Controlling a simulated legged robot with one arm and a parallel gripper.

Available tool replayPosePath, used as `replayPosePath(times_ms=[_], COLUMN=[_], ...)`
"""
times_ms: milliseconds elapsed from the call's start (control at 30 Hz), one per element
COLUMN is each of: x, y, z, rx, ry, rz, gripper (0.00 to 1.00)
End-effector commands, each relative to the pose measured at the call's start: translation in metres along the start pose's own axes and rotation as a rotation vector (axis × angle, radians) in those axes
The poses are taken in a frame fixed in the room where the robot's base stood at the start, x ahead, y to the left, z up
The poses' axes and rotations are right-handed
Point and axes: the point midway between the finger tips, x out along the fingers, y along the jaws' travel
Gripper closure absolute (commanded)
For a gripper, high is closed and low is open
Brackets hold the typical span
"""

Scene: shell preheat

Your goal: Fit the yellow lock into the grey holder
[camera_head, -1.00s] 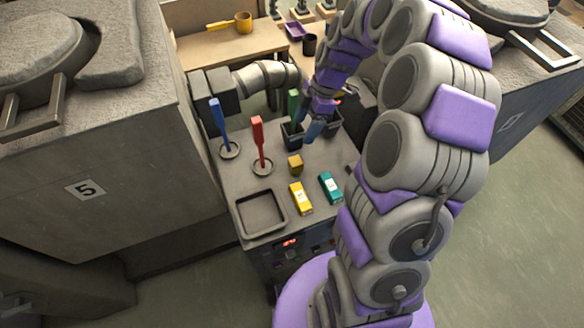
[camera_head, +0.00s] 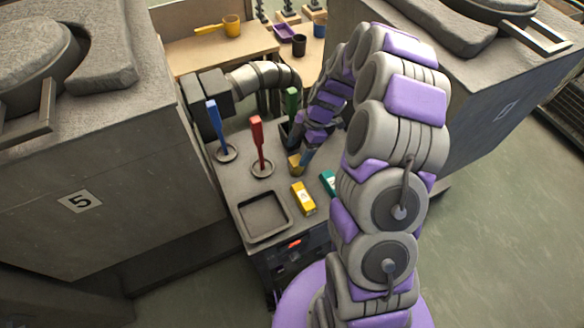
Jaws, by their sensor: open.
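A small dark-yellow block (camera_head: 294,162) stands on the grey console top, just behind a brighter yellow block with a white label (camera_head: 303,199). I cannot tell for sure which is the lock. My gripper (camera_head: 303,164) is open and points down right beside the small dark-yellow block, at its right side. Whether its fingers straddle or touch the block cannot be told. A square grey tray with a raised rim (camera_head: 242,222) lies empty at the front left of the console. It may be the holder. A dark box (camera_head: 285,134) behind the blocks is partly hidden by my arm.
A blue lever (camera_head: 216,122) and a red lever (camera_head: 257,136) stand upright left of the blocks, with a green one (camera_head: 291,102) behind. A teal block (camera_head: 327,181) is partly hidden by my arm. A large grey cabinet marked 5 (camera_head: 130,190) stands at the left.

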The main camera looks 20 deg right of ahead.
Motion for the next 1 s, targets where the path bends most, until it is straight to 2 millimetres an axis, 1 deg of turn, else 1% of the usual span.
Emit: replayPosePath(times_ms=[33,267,500,600,900,1000], x=[0.007,0.02,0.056,0.065,0.066,0.066], y=[-0.001,-0.002,-0.004,-0.003,-0.004,-0.004], z=[0.002,0.003,-0.002,-0.003,0.003,0.003], rx=[0.002,0.002,0.002,0.0,0.002,0.001], ry=[0.003,0.004,-0.003,-0.004,0.003,0.003], rz=[-0.003,-0.002,-0.005,-0.002,0.001,0.001], gripper=[0.26,0.26,0.26,0.26,0.26,0.35])
